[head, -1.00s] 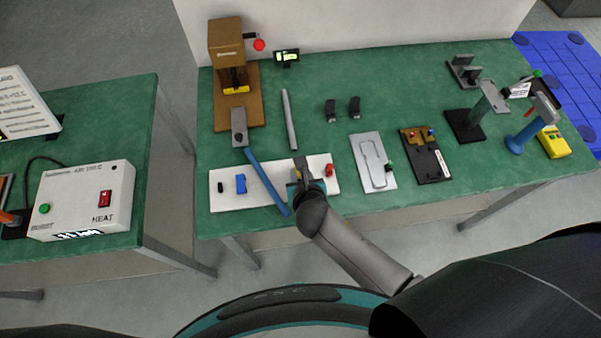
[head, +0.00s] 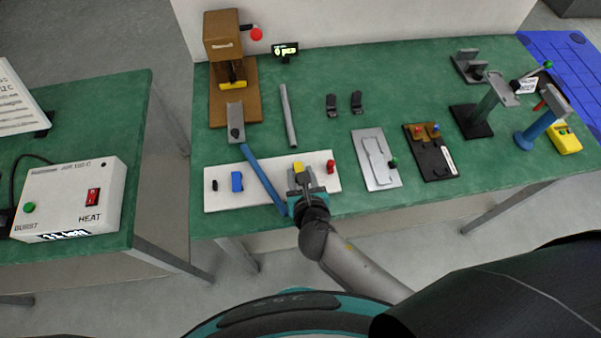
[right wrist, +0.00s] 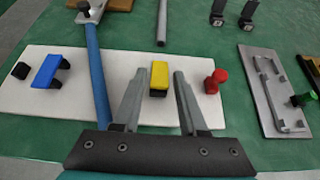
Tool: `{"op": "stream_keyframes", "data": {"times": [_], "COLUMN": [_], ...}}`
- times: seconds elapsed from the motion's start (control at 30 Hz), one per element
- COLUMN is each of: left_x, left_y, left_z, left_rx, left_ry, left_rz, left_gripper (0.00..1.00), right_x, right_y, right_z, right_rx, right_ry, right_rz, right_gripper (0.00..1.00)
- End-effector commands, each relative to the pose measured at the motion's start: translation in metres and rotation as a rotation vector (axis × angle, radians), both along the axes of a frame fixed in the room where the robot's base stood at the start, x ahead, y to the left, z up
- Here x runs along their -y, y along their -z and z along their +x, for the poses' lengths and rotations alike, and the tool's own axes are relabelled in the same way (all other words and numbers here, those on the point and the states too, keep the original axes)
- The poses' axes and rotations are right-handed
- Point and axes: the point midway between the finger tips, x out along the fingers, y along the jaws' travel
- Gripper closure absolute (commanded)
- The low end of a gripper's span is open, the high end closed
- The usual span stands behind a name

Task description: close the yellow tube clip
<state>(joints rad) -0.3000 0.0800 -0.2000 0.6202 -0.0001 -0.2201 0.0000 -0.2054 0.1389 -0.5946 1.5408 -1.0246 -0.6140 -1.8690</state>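The yellow tube clip (head: 298,167) sits on the white board (head: 222,198) between the blue clip and the red one. It also shows in the right wrist view (right wrist: 159,77), as a yellow block on a dark base. My right gripper (head: 302,178) is just in front of it, toward the table's near edge. In the right wrist view its two fingers (right wrist: 157,92) are apart, with the yellow clip in line with the gap and nothing held. Whether the clip lies between the tips or just beyond is hard to tell. My left gripper is not in view.
A blue-handled tool (head: 262,178) lies across the board left of my right gripper. A blue clip (head: 237,181) and a red knob (head: 330,166) flank the yellow clip. A grey plate fixture (head: 382,178) stands to the right.

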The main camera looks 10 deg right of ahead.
Motion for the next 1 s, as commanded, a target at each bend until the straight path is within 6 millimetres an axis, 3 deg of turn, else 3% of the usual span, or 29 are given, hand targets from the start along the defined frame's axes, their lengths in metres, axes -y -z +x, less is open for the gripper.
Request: {"op": "stream_keyframes", "data": {"times": [0.13,0.53,1.0], "left_x": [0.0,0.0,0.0], "left_y": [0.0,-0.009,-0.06], "left_z": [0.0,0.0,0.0], "left_rx": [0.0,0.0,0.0], "left_ry": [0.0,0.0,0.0], "left_rz": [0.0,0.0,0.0], "left_gripper": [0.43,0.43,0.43], "right_x": [0.0,0.0,0.0], "right_y": [0.0,-0.008,-0.055], "right_z": [0.0,-0.009,-0.087], "right_rx": [0.0,-0.001,-0.003], "right_ry": [0.0,-0.001,-0.003], "right_rz": [0.0,0.001,-0.001], "right_gripper": [0.43,0.43,0.43]}}
